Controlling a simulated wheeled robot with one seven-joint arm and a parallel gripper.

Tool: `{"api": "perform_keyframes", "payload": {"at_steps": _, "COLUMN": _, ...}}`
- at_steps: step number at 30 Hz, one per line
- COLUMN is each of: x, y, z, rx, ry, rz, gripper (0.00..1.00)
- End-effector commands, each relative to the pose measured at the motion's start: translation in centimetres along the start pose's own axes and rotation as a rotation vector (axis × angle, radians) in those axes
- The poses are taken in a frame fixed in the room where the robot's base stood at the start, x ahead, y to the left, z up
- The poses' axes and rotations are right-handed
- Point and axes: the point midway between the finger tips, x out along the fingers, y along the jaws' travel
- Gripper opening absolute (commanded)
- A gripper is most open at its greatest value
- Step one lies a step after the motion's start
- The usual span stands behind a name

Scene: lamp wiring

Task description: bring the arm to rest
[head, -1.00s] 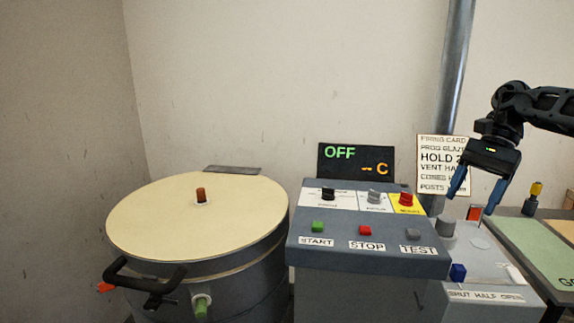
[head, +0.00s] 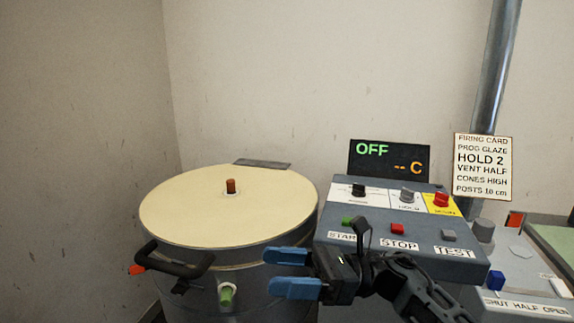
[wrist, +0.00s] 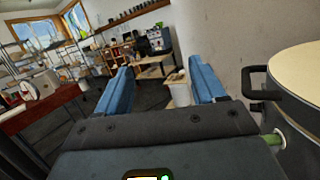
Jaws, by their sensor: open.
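My gripper (head: 290,273) is open and empty, with its two blue fingers apart and pointing left in the head view. It is in front of the control box (head: 345,262) and the right side of the round kiln (head: 303,232). In the wrist view my gripper (wrist: 158,88) shows both blue fingers spread with nothing between them. My black arm comes in from the lower right of the head view and hides part of the box's front.
The kiln's pale lid (head: 190,215) is down, with a black handle (head: 175,265) at its front left. The display (head: 388,160) reads OFF and "-- C". A firing card (head: 483,167) hangs at right. The wrist view shows a red-brown table (wrist: 45,107) and shelves beyond open floor.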

Motion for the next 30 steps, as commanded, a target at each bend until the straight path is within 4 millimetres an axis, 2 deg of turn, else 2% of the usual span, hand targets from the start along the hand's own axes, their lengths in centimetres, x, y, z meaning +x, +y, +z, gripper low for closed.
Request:
{"api": "perform_keyframes", "payload": {"at_steps": 1, "x": 1.5, "y": 0.9, "z": -0.3, "rx": 0.052, "ry": -0.086, "rz": -0.01, "gripper": 0.69}}
{"api": "perform_keyframes", "payload": {"at_steps": 3, "x": 2.9, "y": 1.9, "z": -0.1, "rx": 0.126, "ry": -0.196, "rz": -0.029, "gripper": 0.69}}
{"api": "perform_keyframes", "payload": {"at_steps": 6, "x": 4.2, "y": 3.2, "z": 0.1, "rx": 0.238, "ry": -0.348, "rz": -0.053, "gripper": 0.69}}
{"api": "perform_keyframes", "payload": {"at_steps": 12, "x": 4.7, "y": 6.0, "z": 0.1, "rx": 0.481, "ry": -0.644, "rz": -0.094, "gripper": 0.69}}
{"api": "perform_keyframes", "payload": {"at_steps": 20, "x": 2.3, "y": 10.1, "z": -1.8, "rx": 0.812, "ry": -1.005, "rz": -0.137, "gripper": 0.69}}
{"api": "perform_keyframes", "payload": {"at_steps": 26, "x": -1.0, "y": 14.1, "z": -4.6, "rx": 1.062, "ry": -1.267, "rz": -0.167, "gripper": 0.69}}
{"api": "perform_keyframes", "payload": {"at_steps": 30, "x": -3.6, "y": 17.5, "z": -7.0, "rx": 1.229, "ry": -1.444, "rz": -0.188, "gripper": 0.69}}
